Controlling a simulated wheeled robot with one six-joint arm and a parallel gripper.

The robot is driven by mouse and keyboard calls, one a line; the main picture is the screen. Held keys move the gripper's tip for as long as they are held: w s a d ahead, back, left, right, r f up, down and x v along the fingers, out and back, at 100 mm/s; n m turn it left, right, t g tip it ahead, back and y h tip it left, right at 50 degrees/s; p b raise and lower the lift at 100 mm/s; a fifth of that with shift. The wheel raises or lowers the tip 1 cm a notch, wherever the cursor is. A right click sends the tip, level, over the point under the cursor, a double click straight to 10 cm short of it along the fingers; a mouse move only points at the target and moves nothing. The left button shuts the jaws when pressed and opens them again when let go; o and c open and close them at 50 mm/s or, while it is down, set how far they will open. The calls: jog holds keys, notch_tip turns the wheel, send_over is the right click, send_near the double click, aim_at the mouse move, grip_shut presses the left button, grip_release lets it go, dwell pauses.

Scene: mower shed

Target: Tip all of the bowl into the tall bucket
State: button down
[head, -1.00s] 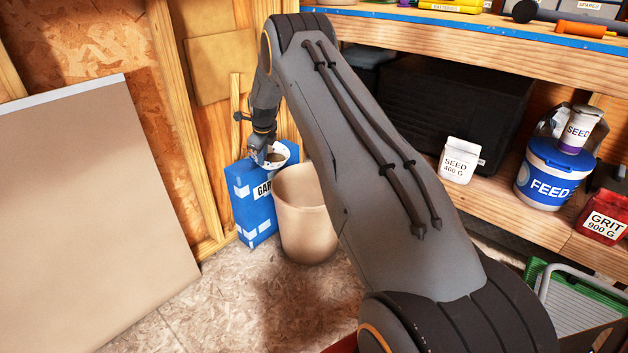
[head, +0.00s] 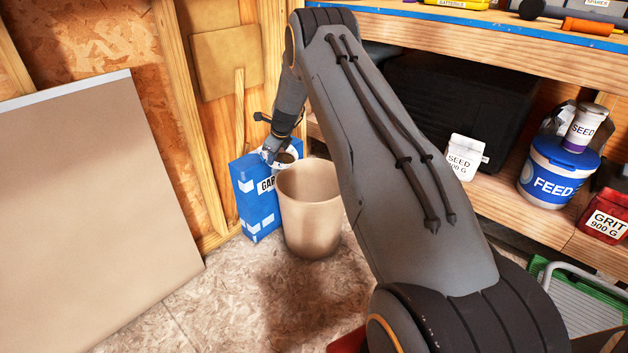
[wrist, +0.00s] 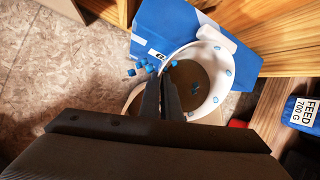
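The tall beige bucket (head: 311,212) stands upright on the floor. The white bowl (head: 291,153) is off the floor, just behind and left of the bucket's rim, in front of a blue box. My gripper (head: 270,150) is at the bowl's left side. My gripper (wrist: 161,85) appears shut on the bowl's near wall. Small blue bits (wrist: 143,67) show left of the fingertips; I cannot tell what they rest on. The bucket is mostly hidden in the wrist view.
The blue box (head: 257,205) stands against the wall behind the bucket. The shelf on the right holds a seed bag (head: 461,157), a feed tub (head: 552,175) and a red grit bag (head: 603,222). A board (head: 90,210) leans at left. Floor in front is clear.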

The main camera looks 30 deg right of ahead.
aim_at(281, 164)
jog(key=shift+s+d+f+t+y+b, duration=0.2)
jog(key=shift+d+f+b, duration=0.1)
jog(key=shift+f+b, duration=0.15)
jog(key=shift+s+d+f+t+y+b, duration=0.15)
jog(key=shift+d+f+t+b, duration=0.1)
jog(key=shift+f+b, duration=0.15)
jog(key=shift+s+d+f+t+y+b, duration=0.25)
jog(key=shift+s+d+f+b, duration=0.15)
jog(key=shift+b, duration=0.85)
jog(key=shift+s+d+f+t+y+b, duration=0.1)
jog(key=shift+s+d+f+y+b, duration=0.3)
jog(key=shift+b, duration=0.8)
jog(key=shift+d+f+m+b, duration=0.1)
jog(key=shift+f+m+b, duration=0.2)
jog(key=shift+b, duration=0.3)
jog(key=shift+s+d+r+t+y+b, duration=0.55)
jog(key=shift+t+b, duration=0.25)
jog(key=shift+b, duration=1.55)
jog(key=shift+s+d+r+m+t+y+b, duration=0.4)
jog(key=shift+t+y+b, duration=0.35)
jog(key=shift+b, duration=1.7)
